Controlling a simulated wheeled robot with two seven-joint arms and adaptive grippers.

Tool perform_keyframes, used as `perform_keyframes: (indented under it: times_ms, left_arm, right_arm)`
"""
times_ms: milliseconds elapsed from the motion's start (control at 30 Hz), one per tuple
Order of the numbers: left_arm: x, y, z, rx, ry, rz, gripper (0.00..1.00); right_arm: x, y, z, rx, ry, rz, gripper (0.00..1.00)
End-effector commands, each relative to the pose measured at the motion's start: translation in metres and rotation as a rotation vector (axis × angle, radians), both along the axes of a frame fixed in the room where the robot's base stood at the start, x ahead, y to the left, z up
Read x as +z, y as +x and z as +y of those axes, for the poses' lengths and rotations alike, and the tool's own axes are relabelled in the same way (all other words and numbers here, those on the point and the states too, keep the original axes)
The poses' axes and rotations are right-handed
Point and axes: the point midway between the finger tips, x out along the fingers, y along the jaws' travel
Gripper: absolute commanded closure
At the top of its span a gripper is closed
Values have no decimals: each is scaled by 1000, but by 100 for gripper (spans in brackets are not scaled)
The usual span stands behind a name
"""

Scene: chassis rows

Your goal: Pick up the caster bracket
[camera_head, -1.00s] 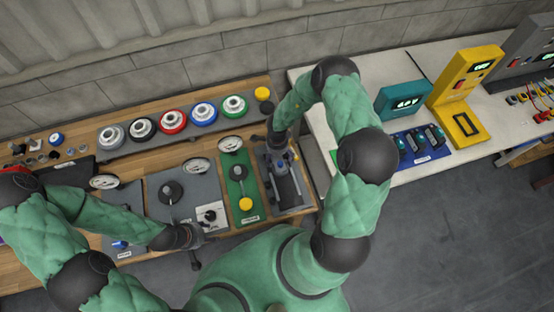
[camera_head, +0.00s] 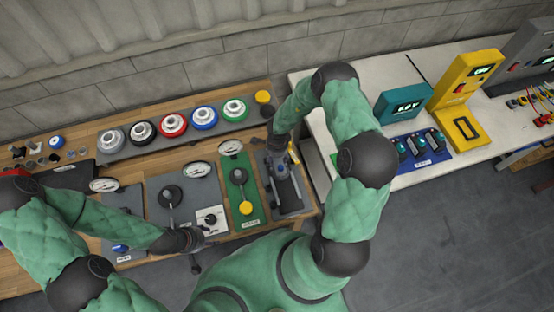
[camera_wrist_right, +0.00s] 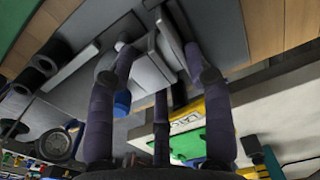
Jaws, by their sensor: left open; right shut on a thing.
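The caster bracket (camera_wrist_right: 150,68) is a grey, flat-sided metal piece between the fingers of my right gripper (camera_wrist_right: 155,75) in the right wrist view. The fingers close around it, and their tips hide part of it. In the head view my right gripper (camera_head: 281,160) is over the dark grey mat (camera_head: 291,207) at the right end of the wooden bench. There the bracket is mostly hidden by the gripper, and I cannot tell whether it touches the mat. My left gripper (camera_head: 198,250) is open and empty near the bench's front edge, far from the bracket.
A green mat (camera_head: 231,173) with a yellow-ended lever lies just left of the grey mat. Several ringed wheels, including a red one (camera_head: 173,124), line the back. A white table (camera_head: 330,132) with a teal display box (camera_head: 403,101) stands to the right.

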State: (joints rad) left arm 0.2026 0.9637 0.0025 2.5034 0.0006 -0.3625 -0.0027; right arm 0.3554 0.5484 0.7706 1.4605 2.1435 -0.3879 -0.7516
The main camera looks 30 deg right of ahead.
Motion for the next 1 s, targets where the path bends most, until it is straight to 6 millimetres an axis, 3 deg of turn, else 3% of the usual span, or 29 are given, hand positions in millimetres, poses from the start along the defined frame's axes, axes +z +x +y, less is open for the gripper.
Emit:
perform_keyframes:
  times_ms: [33, 167, 700, 1000]
  left_arm:
    - [1, 0, 0, 0, 0, 0, 44]
    - [4, 0, 0, 0, 0, 0, 44]
    - [32, 0, 0, 0, 0, 0, 44]
    - [38, 0, 0, 0, 0, 0, 44]
  right_arm:
    - [-4, -16, 5, 4, 5, 36, 100]
    - [11, -15, 5, 4, 5, 35, 100]
    - [139, -7, 3, 2, 2, 16, 100]
    - [173, -7, 3, 1, 2, 16, 100]
